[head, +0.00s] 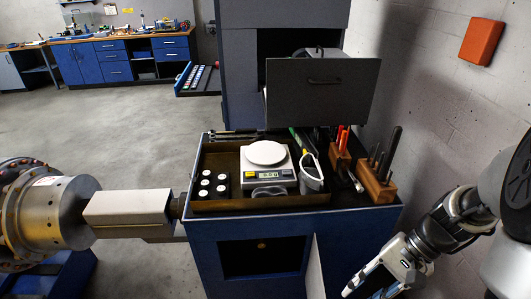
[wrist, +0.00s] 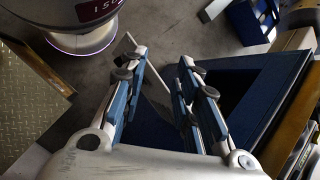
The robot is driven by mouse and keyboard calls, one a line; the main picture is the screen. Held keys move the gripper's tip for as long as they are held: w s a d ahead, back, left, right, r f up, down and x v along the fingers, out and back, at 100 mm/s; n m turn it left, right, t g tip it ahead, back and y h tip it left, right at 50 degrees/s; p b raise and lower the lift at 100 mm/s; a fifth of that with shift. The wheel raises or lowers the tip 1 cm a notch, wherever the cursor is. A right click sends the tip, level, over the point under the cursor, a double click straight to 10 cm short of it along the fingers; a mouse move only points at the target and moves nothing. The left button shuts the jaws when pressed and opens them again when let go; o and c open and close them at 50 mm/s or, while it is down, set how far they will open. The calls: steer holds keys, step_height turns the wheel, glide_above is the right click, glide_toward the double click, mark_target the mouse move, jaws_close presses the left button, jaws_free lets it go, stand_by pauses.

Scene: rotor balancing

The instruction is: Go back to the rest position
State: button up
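My gripper (head: 372,284) hangs low at the right of the head view, beside the right front of the blue cart (head: 203,250). It points down and to the left. In the wrist view my gripper (wrist: 158,58) has its two blue-padded fingers spread apart, with nothing between them. The blue cart (wrist: 260,85) lies beyond and to the right of the fingers in that view. The lower edge of the head view cuts off part of the gripper's surroundings.
On the cart stand a white scale (head: 268,176), a black block with several white discs (head: 213,187), a white cup (head: 311,180) and wooden tool holders (head: 376,184). A metal rotor (head: 66,212) is at left. A grey wall (head: 430,110) is close at right.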

steer(key=s+a+r+n+t+h, duration=0.3)
steer(key=a+r+n, duration=0.1)
steer(key=r, duration=0.3)
steer(key=s+a+r+n+t+h, duration=0.3)
steer(key=a+r+n, duration=0.1)
steer(key=r+n, duration=0.1)
steer(key=shift+s+r+n+h, duration=0.15)
steer(key=shift+r+n+h, duration=0.2)
steer(key=shift+r, duration=0.5)
